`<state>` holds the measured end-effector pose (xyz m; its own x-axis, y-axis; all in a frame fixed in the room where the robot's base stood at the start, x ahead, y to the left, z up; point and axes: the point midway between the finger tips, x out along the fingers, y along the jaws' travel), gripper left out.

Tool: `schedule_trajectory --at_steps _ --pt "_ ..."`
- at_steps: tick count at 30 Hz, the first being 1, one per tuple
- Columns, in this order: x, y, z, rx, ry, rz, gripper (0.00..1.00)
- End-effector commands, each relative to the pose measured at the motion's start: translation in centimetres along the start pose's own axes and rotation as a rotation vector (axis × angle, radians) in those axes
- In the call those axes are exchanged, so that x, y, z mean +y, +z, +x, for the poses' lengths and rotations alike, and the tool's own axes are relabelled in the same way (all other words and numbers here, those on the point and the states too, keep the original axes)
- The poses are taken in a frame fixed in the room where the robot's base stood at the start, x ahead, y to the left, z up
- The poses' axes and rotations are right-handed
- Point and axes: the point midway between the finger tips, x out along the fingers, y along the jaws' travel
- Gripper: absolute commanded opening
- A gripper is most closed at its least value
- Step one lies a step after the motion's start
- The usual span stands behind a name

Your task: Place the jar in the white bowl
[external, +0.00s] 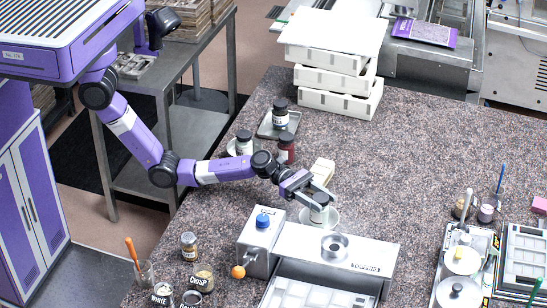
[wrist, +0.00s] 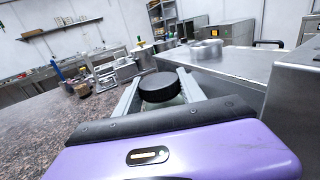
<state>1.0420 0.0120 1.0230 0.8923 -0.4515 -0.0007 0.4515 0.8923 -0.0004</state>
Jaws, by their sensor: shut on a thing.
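My gripper (external: 316,198) is shut on a jar (wrist: 160,86) with a black lid, which stands between the two fingers in the wrist view. In the external view the pale body of the jar (external: 318,215) shows below the fingers, and its lid is mostly hidden by them. The white bowl (external: 335,217) is right there behind the topping machine, and the jar overlaps it, at or just over its opening. I cannot tell whether the jar touches the bowl's floor. The bowl cannot be made out in the wrist view.
The metal topping machine (external: 366,254) stands close in front of the bowl. A cream block (external: 323,172) lies just behind it. Other dark-lidded jars (external: 280,115) stand at the back left, near stacked white trays (external: 338,100).

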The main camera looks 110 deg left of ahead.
Motion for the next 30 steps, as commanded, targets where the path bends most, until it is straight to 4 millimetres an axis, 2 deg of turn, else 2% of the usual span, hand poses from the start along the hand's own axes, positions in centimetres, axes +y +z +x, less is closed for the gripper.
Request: schedule_trajectory --at_steps 1,4,17,18,21,30 --pt "0.0 -0.9 0.0 0.0 0.0 0.0 0.0" --pt "0.0 -1.8 0.0 0.0 0.0 0.0 0.0" --pt "0.0 -2.3 0.0 -0.002 0.0 0.001 0.0" --pt "0.0 -2.3 0.0 0.0 0.0 0.001 0.51" --pt "0.0 -2.3 0.0 0.0 0.0 0.001 0.69" --pt "0.0 -2.2 0.0 0.0 -0.001 0.001 0.69"
